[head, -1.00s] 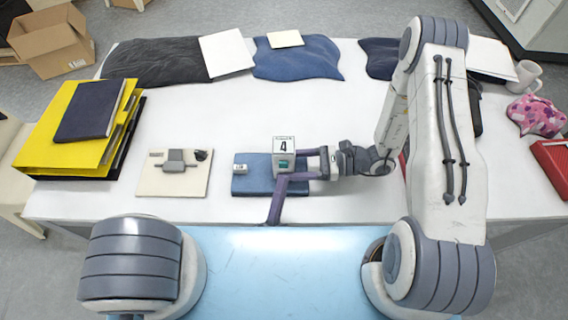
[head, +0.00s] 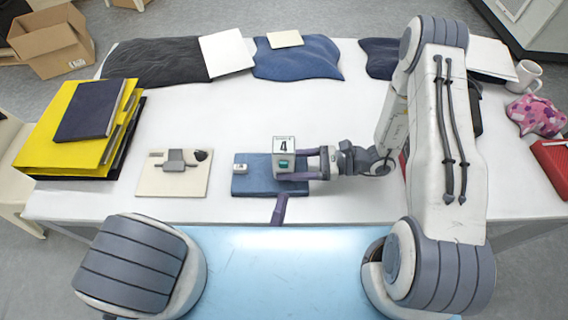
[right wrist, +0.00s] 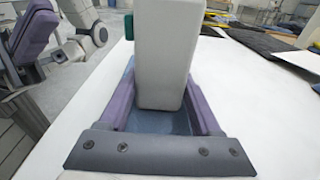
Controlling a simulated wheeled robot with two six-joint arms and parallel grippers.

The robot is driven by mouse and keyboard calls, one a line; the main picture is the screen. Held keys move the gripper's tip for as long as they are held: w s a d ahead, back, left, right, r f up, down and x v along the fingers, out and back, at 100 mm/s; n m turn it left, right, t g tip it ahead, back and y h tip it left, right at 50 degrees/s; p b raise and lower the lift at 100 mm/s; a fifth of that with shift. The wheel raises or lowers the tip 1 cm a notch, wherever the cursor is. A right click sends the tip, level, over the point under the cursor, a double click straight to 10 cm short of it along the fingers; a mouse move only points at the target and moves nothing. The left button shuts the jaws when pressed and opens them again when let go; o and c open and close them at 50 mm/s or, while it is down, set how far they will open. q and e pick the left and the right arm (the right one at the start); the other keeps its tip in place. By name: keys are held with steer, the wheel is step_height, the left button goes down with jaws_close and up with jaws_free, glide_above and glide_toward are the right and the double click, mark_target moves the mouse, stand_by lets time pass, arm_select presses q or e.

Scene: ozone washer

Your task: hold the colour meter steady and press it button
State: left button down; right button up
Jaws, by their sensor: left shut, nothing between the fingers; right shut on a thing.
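The colour meter (head: 283,145) is a pale box with a "4" label on top and a teal button (head: 284,164) on its front face. It stands upright over a blue pad (head: 245,183). My right gripper (head: 302,165) is shut around the meter from the right. In the right wrist view, the meter (right wrist: 168,50) sits between the two purple fingers, with the teal button (right wrist: 113,37) sticking out to the left. My left gripper (head: 279,208) is shut and empty at the table's front edge, apart from the meter; only its purple tip shows clearly.
A small white block (head: 240,168) lies on the pad's left part. A beige board (head: 150,185) with a grey device lies further left, beside yellow folders (head: 50,145). Dark and blue cloths line the back. The middle of the white table (head: 200,115) is clear.

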steer(key=o, duration=1.1)
steer(key=shift+c, duration=0.2)
